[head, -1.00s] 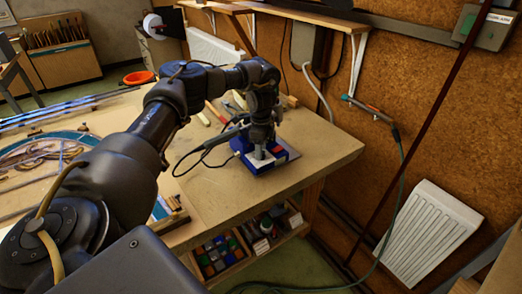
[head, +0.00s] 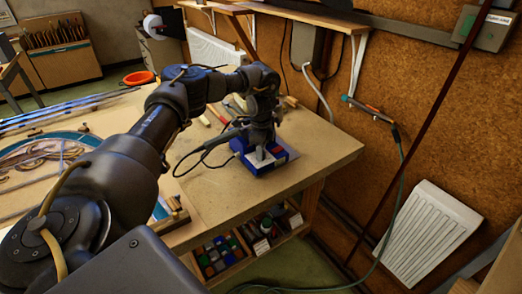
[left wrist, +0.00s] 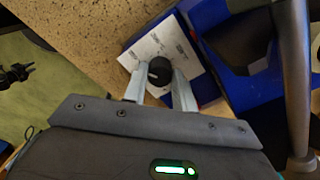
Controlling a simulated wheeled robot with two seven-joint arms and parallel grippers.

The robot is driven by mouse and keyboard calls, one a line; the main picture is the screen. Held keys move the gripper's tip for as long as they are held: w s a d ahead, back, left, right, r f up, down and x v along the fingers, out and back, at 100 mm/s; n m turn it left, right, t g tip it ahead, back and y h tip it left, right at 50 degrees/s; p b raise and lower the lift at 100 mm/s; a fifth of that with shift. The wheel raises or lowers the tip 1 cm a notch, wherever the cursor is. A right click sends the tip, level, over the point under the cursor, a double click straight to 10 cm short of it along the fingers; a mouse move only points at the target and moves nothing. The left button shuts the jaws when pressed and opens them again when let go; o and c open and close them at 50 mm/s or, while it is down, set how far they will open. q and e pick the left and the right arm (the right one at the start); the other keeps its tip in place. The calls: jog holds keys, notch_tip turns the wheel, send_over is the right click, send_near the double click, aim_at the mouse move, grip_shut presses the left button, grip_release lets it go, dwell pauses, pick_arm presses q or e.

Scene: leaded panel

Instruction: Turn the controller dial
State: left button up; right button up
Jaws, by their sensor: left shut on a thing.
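The controller is a blue box (head: 282,162) near the right end of the workbench. Its pale printed face shows in the left wrist view (left wrist: 150,47), with a black round dial (left wrist: 160,71) that has a light pointer mark. My left gripper (head: 261,153) reaches down onto the box from above. In the left wrist view its two grey fingers (left wrist: 159,80) sit on either side of the dial, shut on it. In the head view the gripper and wrist hide the dial.
The workbench (head: 325,147) is clear in front of and right of the box. A dark cable runs left from the box area. Below is a shelf with coloured pieces (head: 218,257). Behind stands a brown wall (head: 435,110) with a hanging green hose and a white panel (head: 428,235).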

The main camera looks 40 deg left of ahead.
pick_arm(q)
jog(key=shift+r, duration=0.1)
jog(key=m+p, duration=0.1)
jog(key=m, duration=0.1)
jog(key=shift+m+p, duration=0.3)
jog(key=shift+m, duration=0.1)
jog(key=m+p, duration=0.1)
jog(key=m, duration=0.2)
jog(key=shift+m, duration=0.4)
jog(key=m, duration=0.8)
jog(key=shift+m, duration=0.5)
jog(key=o, duration=1)
